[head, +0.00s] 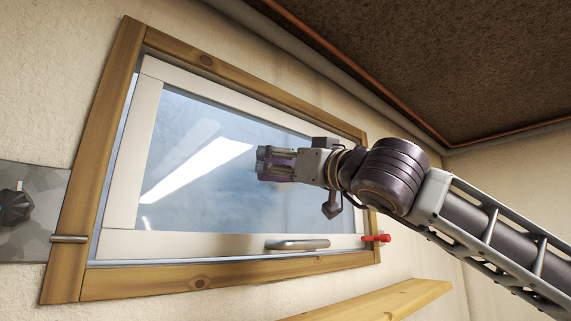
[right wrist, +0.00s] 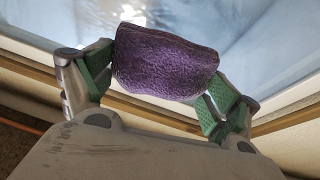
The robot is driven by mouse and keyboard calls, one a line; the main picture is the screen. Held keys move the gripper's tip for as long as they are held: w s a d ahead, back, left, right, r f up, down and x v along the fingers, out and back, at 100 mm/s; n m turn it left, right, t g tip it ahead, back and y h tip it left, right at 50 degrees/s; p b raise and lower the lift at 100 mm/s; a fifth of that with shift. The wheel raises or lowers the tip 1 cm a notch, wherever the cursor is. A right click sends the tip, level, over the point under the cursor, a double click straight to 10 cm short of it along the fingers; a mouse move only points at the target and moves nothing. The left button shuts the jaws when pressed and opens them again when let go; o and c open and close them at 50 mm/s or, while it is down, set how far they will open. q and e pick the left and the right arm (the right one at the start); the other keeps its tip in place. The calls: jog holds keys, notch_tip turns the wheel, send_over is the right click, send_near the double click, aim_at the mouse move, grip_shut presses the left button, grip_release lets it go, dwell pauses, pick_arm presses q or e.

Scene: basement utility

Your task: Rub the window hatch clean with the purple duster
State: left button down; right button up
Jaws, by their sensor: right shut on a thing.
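The window hatch (head: 190,185) has a white inner frame, a wooden outer frame and a glass pane with bluish smears and bright reflections. My right gripper (head: 262,164) is in front of the right half of the pane. The purple duster (right wrist: 165,62) is between its green-padded fingers in the right wrist view, and the gripper is shut on it. The pane lies just beyond the duster; I cannot tell whether they touch. In the head view the duster is mostly hidden by the fingers. My left gripper is not in view.
A metal handle (head: 297,244) sits on the hatch's lower rail, and a red latch (head: 376,238) is at the lower right. A wooden shelf (head: 385,303) juts out below. A grey panel with a dark knob (head: 14,207) is at the left. The dark ceiling (head: 450,60) is overhead.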

jog(key=shift+f, duration=0.1)
jog(key=shift+w+a, duration=0.45)
jog(key=shift+w, duration=0.15)
jog(key=shift+w+a, duration=0.2)
jog(key=shift+w, duration=0.1)
jog(key=shift+w+a, duration=0.3)
jog(key=shift+w, duration=0.1)
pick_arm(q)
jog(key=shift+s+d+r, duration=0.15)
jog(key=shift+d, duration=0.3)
pick_arm(e)
jog(key=shift+w+a, duration=0.4)
jog(key=shift+w, duration=0.15)
